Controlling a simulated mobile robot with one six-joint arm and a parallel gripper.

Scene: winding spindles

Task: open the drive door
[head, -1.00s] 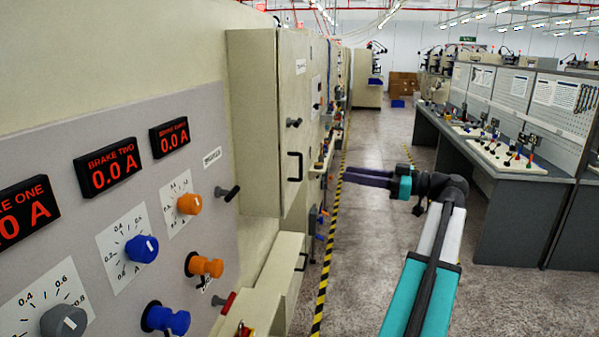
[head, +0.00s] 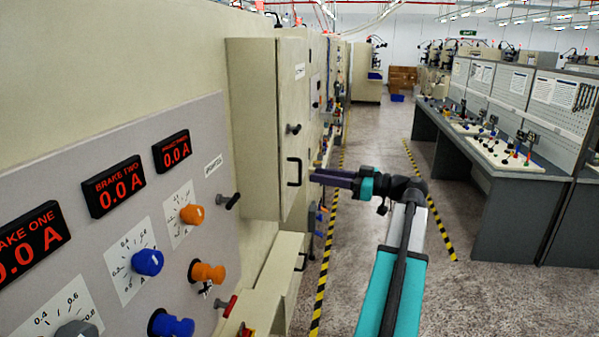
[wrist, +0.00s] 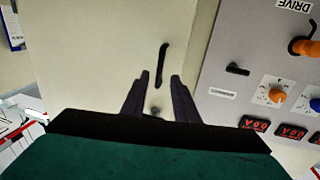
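The beige cabinet door (head: 292,110) on the left wall is closed, with a small label too small to read. It has a black bar handle (head: 294,172) and, above it, a dark knob (head: 293,129). My gripper (head: 313,177) is just right of the handle, pointing at it, with its fingers apart and empty. In the wrist view the handle (wrist: 162,64) shows ahead of and between the fingertips of my gripper (wrist: 159,77). A gap seems to remain between handle and fingers. The knob (wrist: 155,110) shows between the fingers.
A control panel (head: 60,160) with red displays and coloured knobs is left of the cabinet. A lower beige box (head: 275,285) with a handle juts out below. Grey workbenches (head: 500,200) stand at the right. The aisle floor (head: 380,130) between is free.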

